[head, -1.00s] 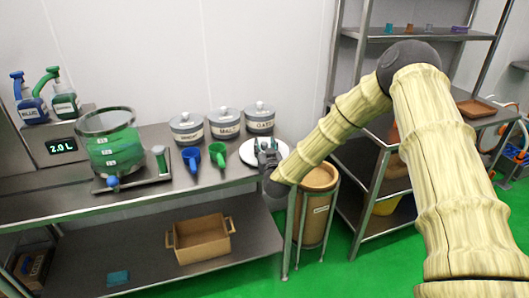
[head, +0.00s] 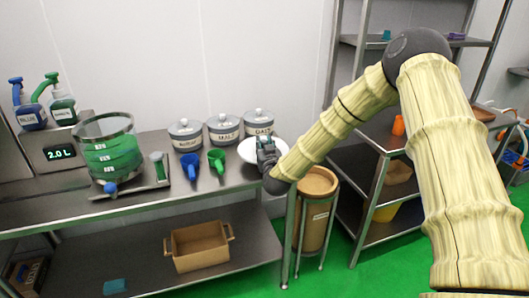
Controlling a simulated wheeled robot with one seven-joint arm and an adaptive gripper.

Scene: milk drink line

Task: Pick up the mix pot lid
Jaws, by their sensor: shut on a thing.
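The mix pot lid (head: 247,151) is a white round disc at the right end of the steel counter. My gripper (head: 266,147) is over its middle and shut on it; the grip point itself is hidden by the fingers. The lid appears slightly above the counter, though the gap is hard to see. The mix pot (head: 112,153) is a clear, open-topped vessel with green contents and white marks, at the left of the counter.
Three labelled grey canisters (head: 222,130) stand behind the lid. A blue scoop (head: 190,166) and a green scoop (head: 217,161) lie left of it. A display (head: 62,153) reads 2.0 L. A brown bin (head: 316,206) stands below right, beside a shelf rack (head: 378,190).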

